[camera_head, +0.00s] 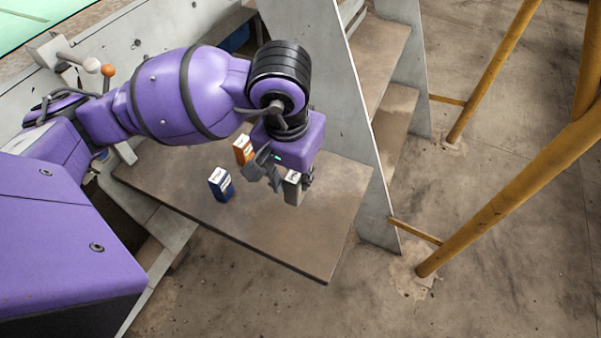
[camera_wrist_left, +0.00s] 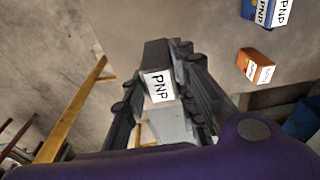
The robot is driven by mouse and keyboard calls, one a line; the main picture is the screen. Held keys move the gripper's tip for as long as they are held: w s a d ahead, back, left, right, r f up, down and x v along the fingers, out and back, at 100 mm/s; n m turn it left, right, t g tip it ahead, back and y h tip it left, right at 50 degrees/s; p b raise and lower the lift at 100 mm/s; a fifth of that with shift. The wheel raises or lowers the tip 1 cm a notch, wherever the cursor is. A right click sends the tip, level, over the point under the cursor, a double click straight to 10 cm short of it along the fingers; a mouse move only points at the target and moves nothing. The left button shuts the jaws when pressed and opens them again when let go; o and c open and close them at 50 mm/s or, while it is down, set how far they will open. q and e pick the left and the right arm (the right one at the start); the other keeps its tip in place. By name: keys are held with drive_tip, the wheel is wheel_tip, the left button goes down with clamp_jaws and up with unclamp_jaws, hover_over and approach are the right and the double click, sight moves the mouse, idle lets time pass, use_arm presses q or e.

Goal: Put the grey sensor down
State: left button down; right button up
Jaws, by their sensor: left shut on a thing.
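The grey sensor (camera_head: 292,188) is a small dark grey box with a white label at its top. My left gripper (camera_head: 278,178) is shut on it, over the right part of the brown board (camera_head: 325,225). In the left wrist view the grey sensor (camera_wrist_left: 158,84) sits between the two fingers, its white label reading PNP. I cannot tell whether its bottom touches the board. My right gripper is not in view.
A blue sensor (camera_head: 221,185) and an orange sensor (camera_head: 243,150) stand on the board left of my gripper. A grey upright panel (camera_head: 340,110) rises behind the board's right end. Yellow posts (camera_head: 500,195) stand further right. The board's front right corner is bare.

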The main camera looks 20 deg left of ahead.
use_arm(q)
drive_tip(key=w+f, duration=0.1)
drive_tip(key=f, duration=0.2)
drive_tip(key=w+d+f, duration=0.1)
drive_tip(key=w+f, duration=0.1)
drive_tip(key=f, duration=0.1)
drive_tip(key=w+f, duration=0.2)
drive_tip(key=f, duration=0.1)
drive_tip(key=shift+w+d, duration=0.2)
drive_tip(key=shift+d, duration=0.1)
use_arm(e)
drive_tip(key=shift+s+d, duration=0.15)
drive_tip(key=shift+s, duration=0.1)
use_arm(q)
drive_tip(key=shift+f, duration=0.2)
drive_tip(key=c, duration=1.8)
unclamp_jaws()
drive_tip(key=o, duration=0.4)
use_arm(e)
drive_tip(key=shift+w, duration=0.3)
